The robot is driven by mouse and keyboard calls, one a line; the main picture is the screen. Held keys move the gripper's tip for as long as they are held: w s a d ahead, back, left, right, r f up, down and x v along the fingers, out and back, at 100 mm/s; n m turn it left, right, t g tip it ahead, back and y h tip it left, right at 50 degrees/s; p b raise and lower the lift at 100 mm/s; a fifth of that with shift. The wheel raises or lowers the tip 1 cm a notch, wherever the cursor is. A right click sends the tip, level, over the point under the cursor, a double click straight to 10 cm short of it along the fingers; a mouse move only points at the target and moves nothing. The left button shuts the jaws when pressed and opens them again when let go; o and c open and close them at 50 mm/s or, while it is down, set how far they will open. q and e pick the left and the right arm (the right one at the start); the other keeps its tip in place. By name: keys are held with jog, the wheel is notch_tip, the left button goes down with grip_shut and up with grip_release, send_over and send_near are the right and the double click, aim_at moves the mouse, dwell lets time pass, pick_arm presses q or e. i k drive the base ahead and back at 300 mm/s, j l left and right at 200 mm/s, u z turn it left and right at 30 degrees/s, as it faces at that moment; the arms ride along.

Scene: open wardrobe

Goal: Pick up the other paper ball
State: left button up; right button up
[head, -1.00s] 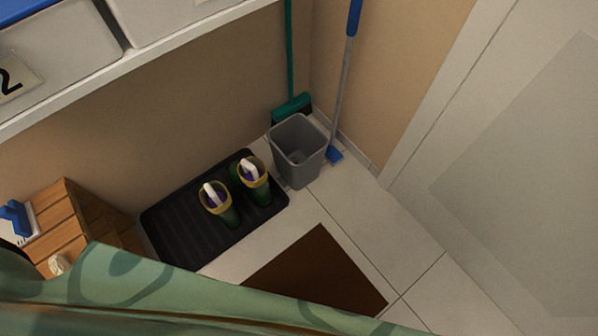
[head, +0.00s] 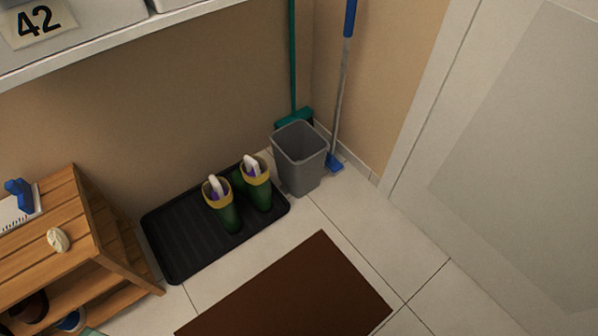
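A small crumpled off-white paper ball (head: 58,240) lies on the slatted top of the wooden rack (head: 90,234) at the lower left of the head view. Nothing covers it. Neither of my grippers is in view. No other paper ball can be made out; the inside of the grey bin (head: 301,180) is only partly visible.
A blue object (head: 19,195) stands on the rack behind the ball. Green boots (head: 229,217) with white and purple items inside stand on a black tray (head: 178,260). A broom (head: 293,70) and a blue-handled tool (head: 342,90) lean in the corner. A brown mat (head: 300,290) lies on the tiles.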

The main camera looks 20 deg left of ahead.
aim_at(57, 238)
jog(key=u, duration=2.25)
jog(key=i+j, duration=0.15)
jog(key=j, duration=0.2)
jog(key=i+j+z, duration=0.1)
jog(key=j, duration=0.2)
jog(key=i+j, duration=0.15)
jog(key=j, duration=0.2)
jog(key=i+j+z, duration=0.1)
jog(key=j, duration=0.25)
jog(key=i+j, duration=0.15)
jog(key=j, duration=0.2)
jog(key=z, duration=0.05)
